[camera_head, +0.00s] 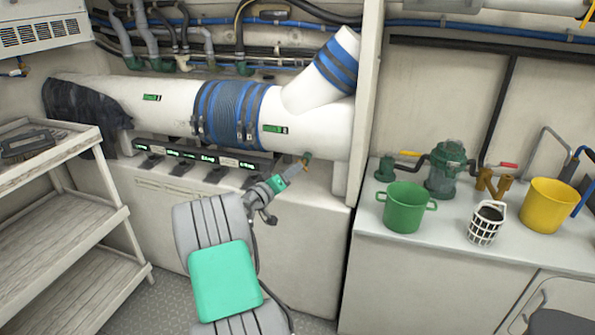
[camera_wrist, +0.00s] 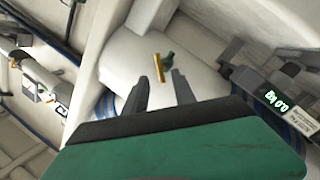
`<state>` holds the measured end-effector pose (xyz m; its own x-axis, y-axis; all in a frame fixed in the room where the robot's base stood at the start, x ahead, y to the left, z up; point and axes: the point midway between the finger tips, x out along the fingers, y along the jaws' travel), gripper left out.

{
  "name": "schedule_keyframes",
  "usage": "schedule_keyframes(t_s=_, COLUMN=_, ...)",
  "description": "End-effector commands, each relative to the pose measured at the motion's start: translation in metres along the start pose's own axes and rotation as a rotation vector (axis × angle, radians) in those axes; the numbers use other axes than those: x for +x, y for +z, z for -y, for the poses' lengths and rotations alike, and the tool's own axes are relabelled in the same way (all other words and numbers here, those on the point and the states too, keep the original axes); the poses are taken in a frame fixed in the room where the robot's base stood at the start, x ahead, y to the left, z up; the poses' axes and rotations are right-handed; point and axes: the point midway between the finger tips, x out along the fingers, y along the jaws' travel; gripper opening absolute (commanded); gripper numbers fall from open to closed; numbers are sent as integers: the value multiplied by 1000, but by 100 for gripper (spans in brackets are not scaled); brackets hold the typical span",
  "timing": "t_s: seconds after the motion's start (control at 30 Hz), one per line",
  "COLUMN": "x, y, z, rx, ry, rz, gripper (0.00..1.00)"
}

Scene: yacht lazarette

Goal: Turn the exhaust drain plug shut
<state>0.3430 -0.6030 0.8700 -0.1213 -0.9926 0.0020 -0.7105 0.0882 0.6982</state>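The exhaust drain plug is a small green fitting with a yellow handle. In the head view the plug (camera_head: 307,156) sits at the lower right underside of the white exhaust pipe (camera_head: 325,125). In the wrist view the plug's yellow handle (camera_wrist: 158,68) stands just beyond and between my fingertips, with the green body behind it. My gripper (camera_wrist: 160,82) is open and empty, its two dark fingers apart. In the head view my gripper (camera_head: 294,170) reaches up to the plug from the lower left. Whether a finger touches the handle I cannot tell.
A row of units with green displays (camera_head: 190,155) runs under the pipe, left of my gripper. A white upright post (camera_head: 367,100) stands to the right. The counter holds a green pot (camera_head: 405,208), a strainer basket (camera_head: 486,226) and a yellow bucket (camera_head: 548,208). Shelves (camera_head: 60,215) stand at left.

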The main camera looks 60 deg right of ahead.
Motion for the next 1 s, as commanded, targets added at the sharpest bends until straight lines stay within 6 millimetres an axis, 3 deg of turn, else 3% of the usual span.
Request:
schedule_keyframes(t_s=0.2, x=34, y=0, z=0, rx=0, ry=-1, rz=0, gripper=32)
schedule_keyframes(t_s=0.5, x=38, y=-1, z=1, rx=2, ry=-3, rz=-1, gripper=32)
schedule_keyframes(t_s=0.9, x=38, y=-1, z=0, rx=2, ry=-3, rz=-1, gripper=0)
schedule_keyframes(t_s=1.0, x=38, y=-1, z=0, rx=2, ry=-2, rz=0, gripper=0)
